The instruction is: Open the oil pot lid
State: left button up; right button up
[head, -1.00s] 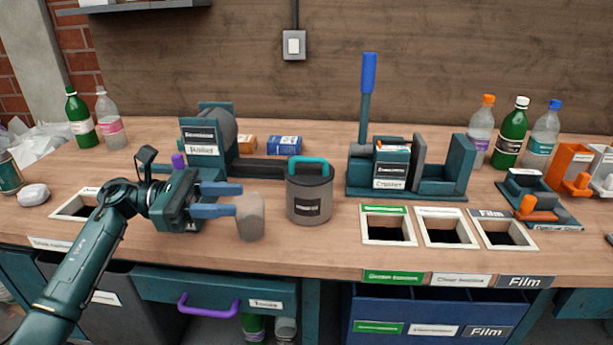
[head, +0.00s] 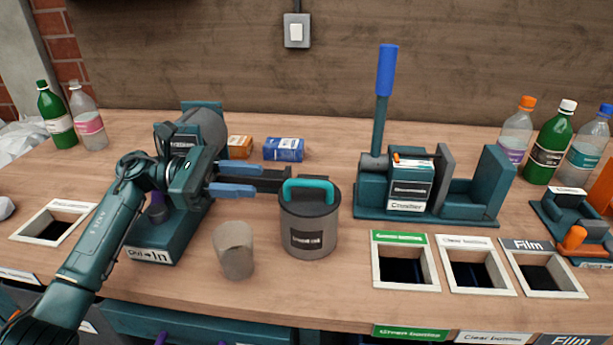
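The oil pot (head: 312,243) is a grey cylinder with a dark label, standing on the wooden bench. Its dark lid (head: 322,208) sits on top and carries a teal arched handle (head: 308,184). My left gripper (head: 258,180) reaches in from the left, its two blue fingers pointing right toward the handle. The lid appears seated on the pot. My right gripper is not in view.
A grey-brown cup (head: 234,250) stands left of the pot, below my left gripper. A crusher with a blue lever (head: 387,70) stands to the right. Several labelled bin openings (head: 404,287) line the front right. Orange (head: 239,146) and blue (head: 284,149) boxes lie behind.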

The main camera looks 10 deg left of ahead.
aim_at(295, 183)
pick_arm(q)
jog(key=d+p, duration=0.1)
jog(key=d, duration=0.9)
jog(key=shift+d+p, duration=0.3)
jog(key=shift+p, duration=0.1)
jog(key=shift+c, duration=0.5)
grip_shut()
